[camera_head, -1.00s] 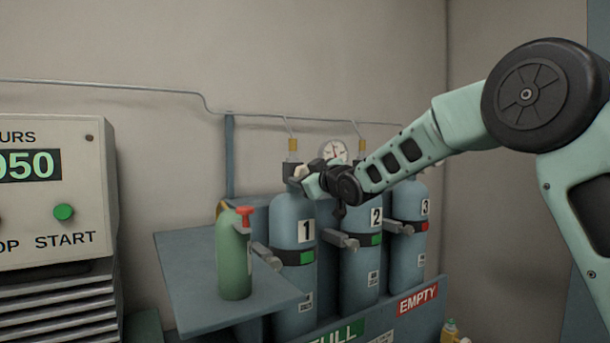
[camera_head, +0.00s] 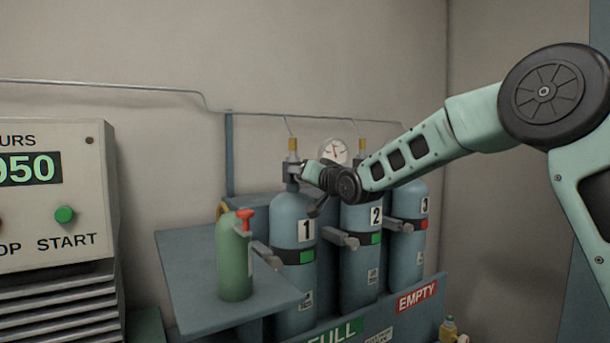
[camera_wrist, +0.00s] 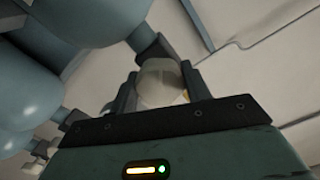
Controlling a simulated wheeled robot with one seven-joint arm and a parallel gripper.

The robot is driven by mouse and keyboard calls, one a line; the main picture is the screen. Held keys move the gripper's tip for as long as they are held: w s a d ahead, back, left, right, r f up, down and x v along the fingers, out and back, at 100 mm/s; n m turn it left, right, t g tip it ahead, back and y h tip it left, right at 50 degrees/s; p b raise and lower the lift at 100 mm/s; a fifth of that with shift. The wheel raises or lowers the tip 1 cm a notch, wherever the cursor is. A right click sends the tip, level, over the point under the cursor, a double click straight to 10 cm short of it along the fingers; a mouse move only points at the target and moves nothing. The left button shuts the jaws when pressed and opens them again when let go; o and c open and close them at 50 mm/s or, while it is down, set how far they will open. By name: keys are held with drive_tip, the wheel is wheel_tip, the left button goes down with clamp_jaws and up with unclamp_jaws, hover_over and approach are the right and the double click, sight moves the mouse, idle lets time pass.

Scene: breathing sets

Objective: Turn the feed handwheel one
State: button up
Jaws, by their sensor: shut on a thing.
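Cylinder 1 (camera_head: 292,232) is a blue-grey cylinder with a number 1 label, standing upright at the left of the row. My gripper (camera_head: 297,172) is at the valve on its top, coming in from the right. In the wrist view my gripper (camera_wrist: 160,90) has its two dark fingers on either side of a pale, rounded piece, which I take for the handwheel (camera_wrist: 160,80), and is shut on it. In the head view the handwheel is hidden by my gripper and wrist, so its turn angle cannot be read.
Cylinder 2 (camera_head: 360,250) and cylinder 3 (camera_head: 408,240) stand to the right. A round gauge (camera_head: 333,151) is just behind my wrist. A small green bottle (camera_head: 235,262) with a red top stands on the shelf (camera_head: 190,265). A control panel (camera_head: 55,190) is at the left.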

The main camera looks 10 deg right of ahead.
drive_tip(key=m, duration=0.3)
drive_tip(key=shift+f+m, duration=0.15)
drive_tip(key=shift+m, duration=0.25)
drive_tip(key=m, duration=0.3)
drive_tip(key=shift+m, duration=0.3)
drive_tip(key=m+b, duration=0.3)
drive_tip(key=m, duration=0.3)
drive_tip(key=shift+f, duration=0.15)
drive_tip(key=m+b, duration=0.3)
drive_tip(key=m, duration=0.1)
drive_tip(key=shift+m, duration=0.4)
drive_tip(key=m+b, duration=0.3)
drive_tip(key=shift+m, duration=0.4)
drive_tip(key=m+b, duration=0.2)
drive_tip(key=m, duration=0.2)
drive_tip(key=shift+r+m+b, duration=0.25)
drive_tip(key=shift+m+b, duration=0.5)
drive_tip(key=shift+m, duration=0.35)
